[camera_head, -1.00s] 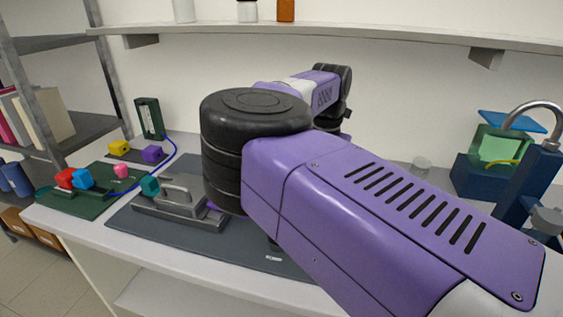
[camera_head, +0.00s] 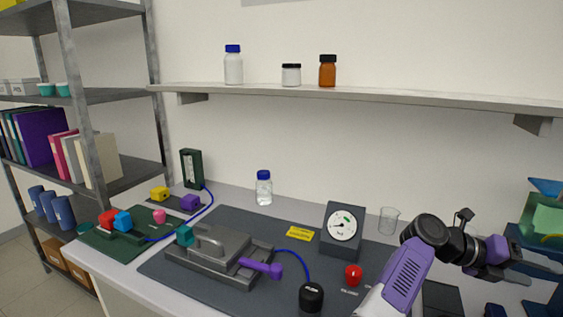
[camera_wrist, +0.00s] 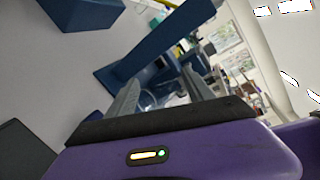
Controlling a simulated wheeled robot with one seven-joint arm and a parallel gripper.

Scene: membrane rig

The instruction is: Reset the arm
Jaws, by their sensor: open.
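My gripper (camera_head: 510,272) is at the right of the head view, at the end of my purple and black arm, raised over the right part of the bench. In the wrist view its two grey fingers (camera_wrist: 160,95) are apart with nothing held between them. The membrane rig (camera_head: 215,258), a grey metal block with a handle and a purple lever (camera_head: 262,268), sits on the dark mat (camera_head: 165,265), well to the left of my gripper.
A dial gauge (camera_head: 342,230), a red knob (camera_head: 353,275) and a black knob (camera_head: 311,297) stand on the mat. A beaker (camera_head: 388,221) and a bottle (camera_head: 263,188) are behind. A green board (camera_head: 110,245) with coloured blocks lies left. Blue equipment (camera_head: 540,235) is close to my gripper.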

